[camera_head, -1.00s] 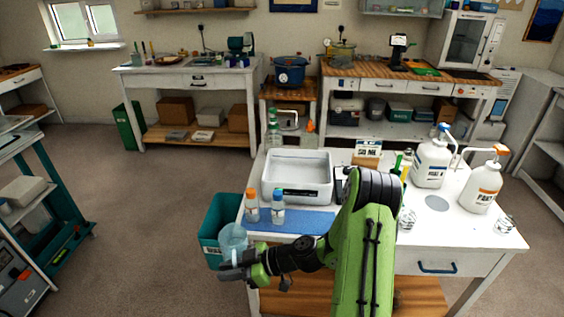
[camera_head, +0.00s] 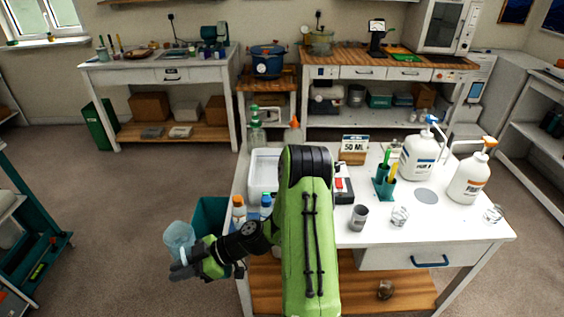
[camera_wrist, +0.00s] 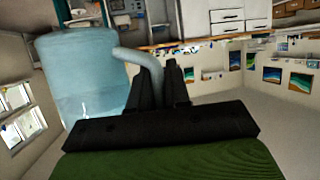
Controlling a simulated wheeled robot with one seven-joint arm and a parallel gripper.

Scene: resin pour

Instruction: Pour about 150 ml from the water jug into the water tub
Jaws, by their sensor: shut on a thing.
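The water jug (camera_head: 179,238) is a pale blue, see-through vessel at the lower left of the head view, off the table's left side. My gripper (camera_head: 183,268) is shut on its handle. In the wrist view, the jug (camera_wrist: 72,85) fills the left, and its curved handle (camera_wrist: 136,58) runs between the fingers of my gripper (camera_wrist: 164,75). The jug looks roughly upright; its water level is not clear. A white rectangular tub (camera_head: 264,155), which looks like the water tub, stands on the table to the jug's right.
A teal bin (camera_head: 208,212) stands beside the table, close to the jug. An orange-capped bottle (camera_head: 239,210) and a blue-capped bottle (camera_head: 265,205) stand at the table's left front. Cups, pump bottles (camera_head: 419,155) and a 50 ML sign (camera_head: 355,144) are to the right. Open floor lies left.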

